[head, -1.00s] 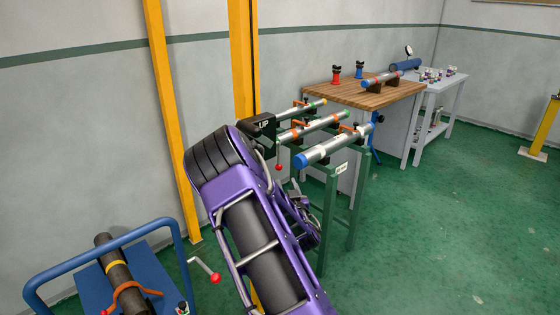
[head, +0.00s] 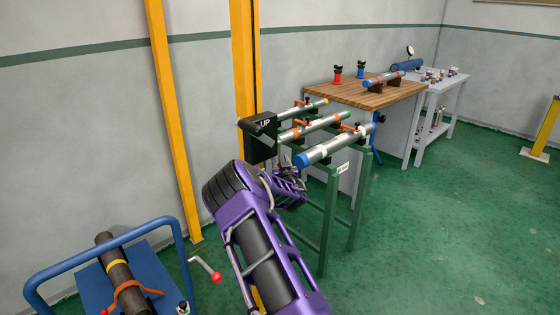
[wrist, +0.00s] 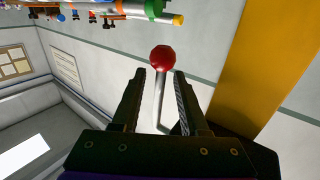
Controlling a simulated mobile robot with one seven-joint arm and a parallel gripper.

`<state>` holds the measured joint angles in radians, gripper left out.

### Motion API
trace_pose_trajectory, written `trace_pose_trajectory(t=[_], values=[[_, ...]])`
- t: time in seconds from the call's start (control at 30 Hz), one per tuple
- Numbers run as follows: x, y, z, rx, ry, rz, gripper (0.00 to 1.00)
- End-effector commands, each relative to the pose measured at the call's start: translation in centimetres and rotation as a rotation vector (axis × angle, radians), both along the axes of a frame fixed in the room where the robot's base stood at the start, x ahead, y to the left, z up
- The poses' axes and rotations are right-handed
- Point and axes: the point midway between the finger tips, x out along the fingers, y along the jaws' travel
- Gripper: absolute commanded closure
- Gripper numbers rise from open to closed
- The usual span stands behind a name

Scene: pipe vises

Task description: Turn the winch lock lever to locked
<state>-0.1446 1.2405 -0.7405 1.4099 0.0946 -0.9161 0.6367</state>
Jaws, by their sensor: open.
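A lever with a red ball knob (wrist: 162,58) on a thin metal rod shows in the wrist view. The rod runs between the two fingers of my gripper (wrist: 160,74), and the knob sits just beyond the fingertips. My fingers are open, with a gap on each side of the rod. In the head view my gripper (head: 290,184) is just below a black box marked UP (head: 264,150) on the yellow post (head: 245,60). The lever's knob is hidden there. I cannot tell any contact or the lever's lock setting.
Pipes in vises (head: 335,146) sit on a green stand (head: 331,215) close right of my gripper. A crank with a red knob (head: 215,277) is lower left. A blue cart (head: 80,290) holds a dark pipe.

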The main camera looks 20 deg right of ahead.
Motion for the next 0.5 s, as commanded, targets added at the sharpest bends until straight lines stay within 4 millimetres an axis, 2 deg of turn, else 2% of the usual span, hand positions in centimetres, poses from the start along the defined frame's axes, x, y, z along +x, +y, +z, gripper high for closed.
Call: trace_pose_trajectory(t=[0.37,0.5], values=[[0.43,-0.1,-0.04,0.0,0.001,-0.001,0.56],[0.42,-0.1,-0.03,0.0,0.001,-0.001,0.8]])
